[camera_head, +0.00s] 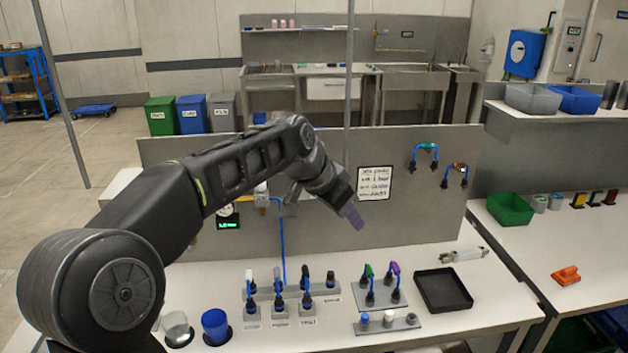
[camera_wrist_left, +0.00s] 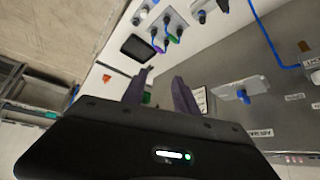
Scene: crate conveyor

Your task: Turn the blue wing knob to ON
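A small blue knob (camera_wrist_left: 243,96) shows in the left wrist view, on a pale fitting on the grey upright panel (camera_wrist_left: 225,72). It is to the right of my left gripper's fingers and apart from them. Its exact setting is too small to read. In the head view I cannot make the knob out; my left arm covers part of the panel. My left gripper (camera_head: 354,216) is in front of the panel, below the written sign. In the left wrist view its two dark fingers (camera_wrist_left: 160,80) stand apart with nothing between them. My right gripper is not in view.
The white bench (camera_head: 225,280) below holds a row of plugged connectors (camera_head: 292,292), a black tray (camera_head: 443,289) and a blue cup (camera_head: 215,325). A blue tube (camera_head: 282,240) runs down the panel. Cable loops (camera_head: 425,150) hang at its upper right.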

